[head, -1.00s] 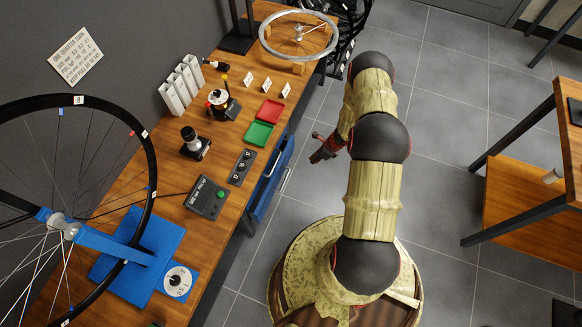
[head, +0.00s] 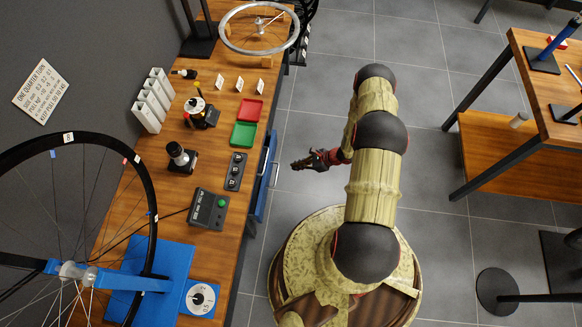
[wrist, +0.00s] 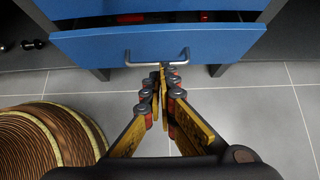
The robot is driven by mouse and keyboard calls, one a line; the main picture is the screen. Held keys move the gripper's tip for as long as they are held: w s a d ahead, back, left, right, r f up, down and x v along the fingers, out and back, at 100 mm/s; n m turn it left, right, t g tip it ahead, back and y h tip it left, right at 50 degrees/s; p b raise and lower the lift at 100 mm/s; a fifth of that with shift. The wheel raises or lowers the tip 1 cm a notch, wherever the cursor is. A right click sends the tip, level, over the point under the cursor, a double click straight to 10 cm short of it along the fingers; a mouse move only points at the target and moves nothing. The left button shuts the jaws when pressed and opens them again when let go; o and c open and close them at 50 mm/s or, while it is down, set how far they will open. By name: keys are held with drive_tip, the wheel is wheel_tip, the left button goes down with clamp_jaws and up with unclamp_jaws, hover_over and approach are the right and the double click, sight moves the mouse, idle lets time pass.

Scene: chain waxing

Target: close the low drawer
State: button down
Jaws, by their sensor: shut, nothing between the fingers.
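The low drawer (wrist: 160,42) has a blue front with a silver bar handle (wrist: 157,62). It stands out a little from the cabinet; a dark gap with bits of red shows behind its top edge. In the head view, the blue drawer fronts (head: 262,188) show at the bench's right side, the lower handle (head: 277,175) farther out. My gripper (wrist: 166,68) is shut and empty, its fingertips close to the handle in the wrist view; contact cannot be told. In the head view my gripper (head: 296,164) points left, with floor visible between it and the drawer.
The wooden bench (head: 165,215) above the drawers carries trays, a control box and a wheel stand. Grey tiled floor (head: 420,70) is open around me. A second table (head: 520,150) stands at the right, and a round black base (head: 498,290) stands lower right.

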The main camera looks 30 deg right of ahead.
sight(268, 169)
drive_tip(key=shift+w+a+r+b+x, duration=0.25)
drive_tip(key=shift+b+x, duration=0.35)
drive_tip(key=shift+x, duration=1.3)
drive_tip(key=shift+w+a+r+b+x, duration=0.1)
drive_tip(key=shift+a+r+b+x, duration=0.3)
drive_tip(key=shift+x, duration=1.45)
drive_tip(key=shift+w+a+r+b+x, duration=0.15)
drive_tip(key=shift+r+b+x, duration=0.45)
drive_tip(key=shift+x, duration=1.3)
drive_tip(key=shift+f, duration=0.25)
drive_tip(key=shift+w+a+b, duration=0.45)
drive_tip(key=shift+w+a, duration=0.35)
drive_tip(key=shift+a, duration=0.25)
drive_tip(key=shift+d, duration=0.15)
